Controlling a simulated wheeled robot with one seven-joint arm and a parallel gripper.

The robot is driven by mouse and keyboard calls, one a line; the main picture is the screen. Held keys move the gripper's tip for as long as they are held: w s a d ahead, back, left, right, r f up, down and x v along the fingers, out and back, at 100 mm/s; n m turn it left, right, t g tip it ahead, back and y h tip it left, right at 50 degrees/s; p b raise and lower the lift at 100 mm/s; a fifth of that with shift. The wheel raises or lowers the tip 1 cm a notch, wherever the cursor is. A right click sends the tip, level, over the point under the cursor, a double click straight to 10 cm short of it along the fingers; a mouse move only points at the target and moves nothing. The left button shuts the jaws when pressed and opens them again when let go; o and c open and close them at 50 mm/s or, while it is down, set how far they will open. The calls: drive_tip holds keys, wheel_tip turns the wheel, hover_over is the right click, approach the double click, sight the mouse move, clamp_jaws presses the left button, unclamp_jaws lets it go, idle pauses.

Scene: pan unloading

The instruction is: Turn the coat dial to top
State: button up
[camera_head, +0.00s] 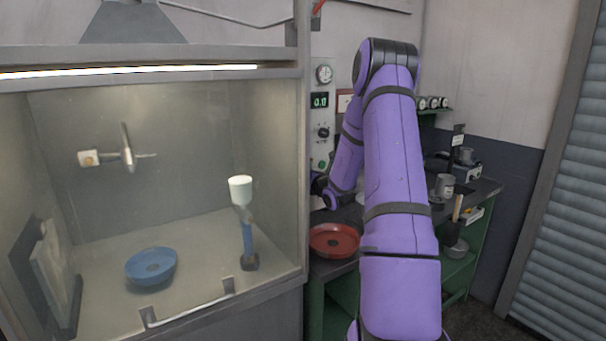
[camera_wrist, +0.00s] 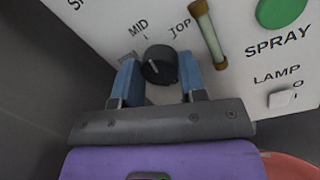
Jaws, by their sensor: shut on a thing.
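The coat dial (camera_wrist: 160,65) is a dark round knob on a pale panel in the wrist view. The labels MID and TOP stand beyond it, MID to the left and TOP to the right. A third label at its left is partly hidden and hard to read. A pale pointer line shows on the knob, but I cannot tell surely which label it meets. My gripper (camera_wrist: 161,72) has its blue fingers on both sides of the knob and is shut on it. In the head view my gripper (camera_head: 319,186) is at the panel's lower part, and the dial is hidden there.
The control panel (camera_head: 322,100) carries a gauge, a lit display and another knob. A green SPRAY button (camera_wrist: 281,10), a glass tube (camera_wrist: 208,35) and a LAMP switch (camera_wrist: 280,98) are right of the dial. A red pan (camera_head: 334,241) lies below; a blue pan (camera_head: 151,266) is in the booth.

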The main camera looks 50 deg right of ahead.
drive_tip(key=m+h, duration=0.1)
drive_tip(key=m, duration=1)
drive_tip(key=shift+a+f+m+g+h, duration=0.1)
drive_tip(key=shift+f+m+g+h, duration=0.05)
drive_tip(key=shift+m+g+h, duration=0.2)
drive_tip(key=o, duration=0.9)
drive_tip(key=v, duration=1)
drive_tip(key=shift+s+a, duration=0.1)
drive_tip(key=shift+s, duration=0.3)
